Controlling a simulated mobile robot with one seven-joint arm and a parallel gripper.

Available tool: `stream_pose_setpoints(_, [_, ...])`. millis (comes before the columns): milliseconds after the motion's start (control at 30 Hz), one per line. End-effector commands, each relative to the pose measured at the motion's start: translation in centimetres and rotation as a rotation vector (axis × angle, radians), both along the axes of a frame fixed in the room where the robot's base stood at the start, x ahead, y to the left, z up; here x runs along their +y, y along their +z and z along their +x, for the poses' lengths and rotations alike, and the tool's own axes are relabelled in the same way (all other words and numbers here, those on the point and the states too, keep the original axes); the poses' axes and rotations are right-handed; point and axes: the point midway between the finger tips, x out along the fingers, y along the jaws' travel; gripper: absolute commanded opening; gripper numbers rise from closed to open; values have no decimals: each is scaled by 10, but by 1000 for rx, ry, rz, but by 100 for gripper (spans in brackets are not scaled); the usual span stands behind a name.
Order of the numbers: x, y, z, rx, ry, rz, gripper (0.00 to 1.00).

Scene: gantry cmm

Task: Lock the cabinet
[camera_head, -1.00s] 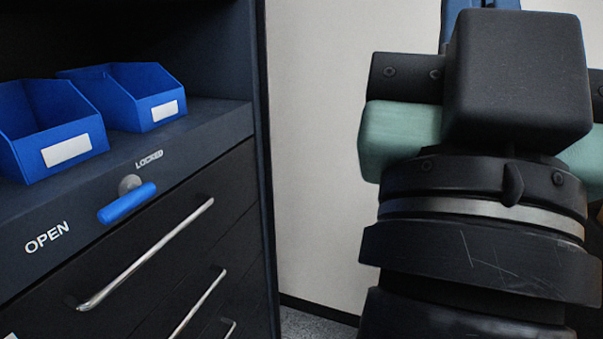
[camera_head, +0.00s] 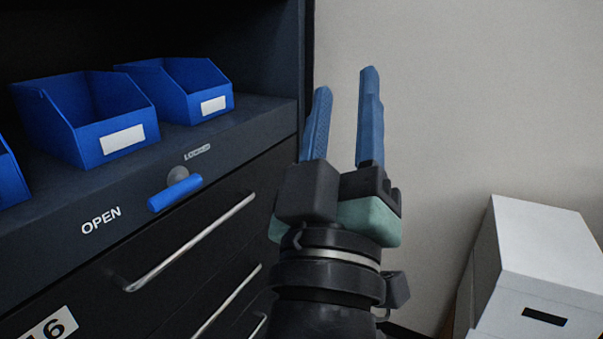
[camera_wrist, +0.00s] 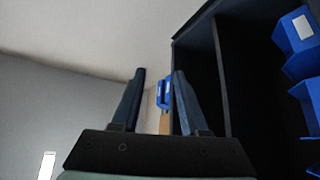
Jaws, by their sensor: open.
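The dark cabinet (camera_head: 250,148) fills the left of the head view. On its front panel is a blue lever handle (camera_head: 175,193) on a round grey pivot (camera_head: 178,173). In the wrist view the open fingers (camera_wrist: 158,75) flank a gap. The handle is not clearly seen there.
Blue bins (camera_head: 90,115) stand on the cabinet shelf above the panel. Long metal drawer pulls (camera_head: 190,243) stick out below the handle. White boxes (camera_head: 545,265) are stacked at the right. A bare pale wall (camera_head: 450,90) lies behind my gripper.

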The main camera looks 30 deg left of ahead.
Motion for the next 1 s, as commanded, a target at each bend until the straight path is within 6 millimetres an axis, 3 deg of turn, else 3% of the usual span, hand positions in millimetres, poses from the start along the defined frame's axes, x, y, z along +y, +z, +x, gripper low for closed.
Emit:
stream_pose_setpoints(33, [34,-30,3,35,14,-114,44])
stream_pose_setpoints(200, [126,-118,-15,39,50,-498,44])
stream_pose_setpoints(300, [165,-159,-34,9,78,-677,44])
stream_pose_setpoints(400, [189,-187,-51,-26,101,-799,44])
stream_pose_setpoints(500, [202,-202,-61,-50,113,-865,44])
stream_pose_setpoints(633, [209,-205,-61,-64,114,-889,44])
stream_pose_setpoints(1000, [250,-192,-16,-63,113,-887,44])
